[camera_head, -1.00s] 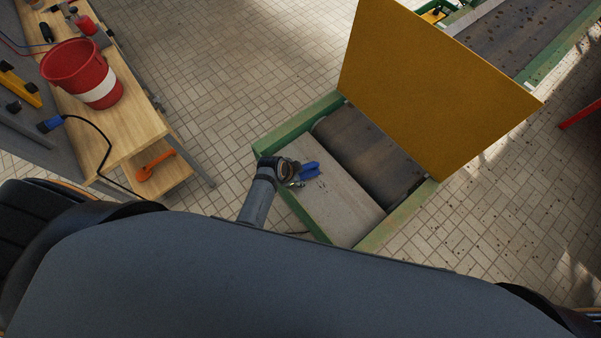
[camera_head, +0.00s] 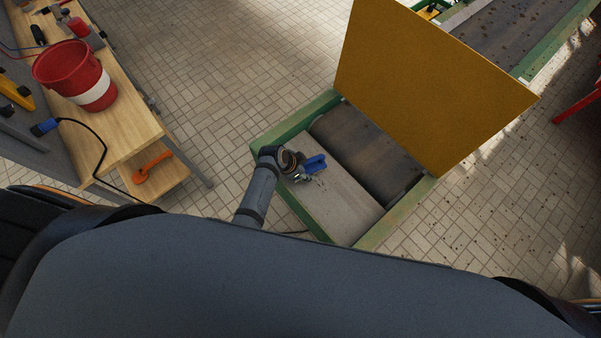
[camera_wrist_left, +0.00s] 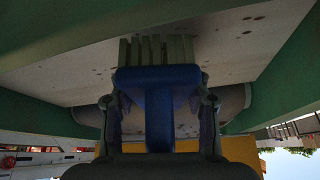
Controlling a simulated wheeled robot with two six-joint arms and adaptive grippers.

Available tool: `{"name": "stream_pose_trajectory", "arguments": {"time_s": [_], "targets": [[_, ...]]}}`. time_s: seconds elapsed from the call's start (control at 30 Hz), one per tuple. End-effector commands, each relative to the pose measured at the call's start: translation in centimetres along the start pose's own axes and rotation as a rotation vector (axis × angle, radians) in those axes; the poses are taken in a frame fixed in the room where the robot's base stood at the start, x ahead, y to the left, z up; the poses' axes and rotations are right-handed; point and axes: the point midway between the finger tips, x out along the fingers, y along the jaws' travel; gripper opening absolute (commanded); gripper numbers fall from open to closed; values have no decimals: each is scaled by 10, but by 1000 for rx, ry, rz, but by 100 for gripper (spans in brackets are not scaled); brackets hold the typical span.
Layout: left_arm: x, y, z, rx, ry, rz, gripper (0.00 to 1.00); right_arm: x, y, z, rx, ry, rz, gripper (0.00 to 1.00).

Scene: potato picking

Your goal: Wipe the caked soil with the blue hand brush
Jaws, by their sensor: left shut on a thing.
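The blue hand brush (camera_head: 315,163) is over the pale flat panel (camera_head: 345,208) inside the green frame, near the dark roller. My left gripper (camera_head: 301,174) is shut on the brush. In the left wrist view the blue brush body (camera_wrist_left: 158,78) sits between both fingers, with its pale bristles (camera_wrist_left: 157,49) toward the panel (camera_wrist_left: 235,45). Whether the bristles touch it, I cannot tell. Small dark soil specks (camera_wrist_left: 247,32) are scattered on the panel. Some of the panel is hidden behind the brush and gripper. My right gripper is not in view.
A yellow panel (camera_head: 430,95) stands tilted up beside the dark roller (camera_head: 365,150). The green frame (camera_head: 285,128) edges the work area. A wooden bench (camera_head: 125,125) with a red bucket (camera_head: 75,77) stands at the left. Tiled floor lies between.

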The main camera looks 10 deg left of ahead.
Motion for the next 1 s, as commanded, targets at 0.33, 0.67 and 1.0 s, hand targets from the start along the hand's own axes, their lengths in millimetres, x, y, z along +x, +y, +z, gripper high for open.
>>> {"name": "stream_pose_trajectory", "arguments": {"time_s": [0.33,0.67,1.0], "targets": [[-4,-12,-26,-8,45,2,0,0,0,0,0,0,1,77],[-7,-41,-16,-7,39,1,0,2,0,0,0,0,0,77],[-8,-52,-12,-7,36,1,0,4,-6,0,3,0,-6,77]]}}
